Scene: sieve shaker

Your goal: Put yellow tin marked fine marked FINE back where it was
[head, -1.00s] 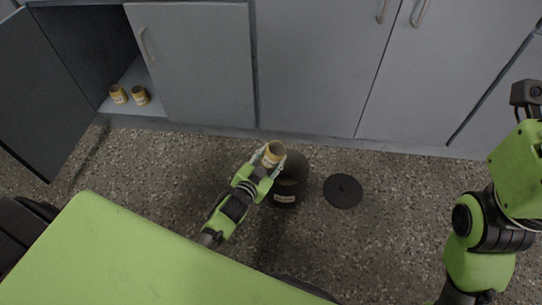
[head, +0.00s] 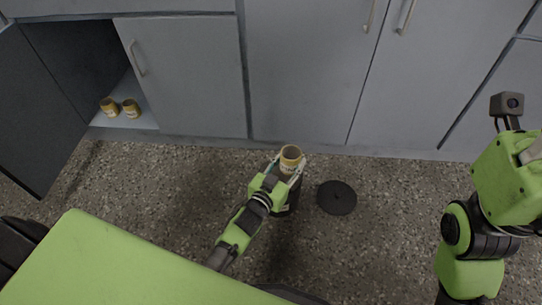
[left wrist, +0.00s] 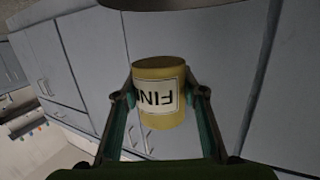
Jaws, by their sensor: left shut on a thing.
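The tin's open top faces the head camera. Two similar yellow tins, (head: 109,106) and (head: 131,108), stand in the open cabinet at the left. My right gripper is not in view; part of the right arm shows at the right.
The open cabinet door (head: 35,120) stands at far left. Closed cabinet doors (head: 300,70) line the back.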

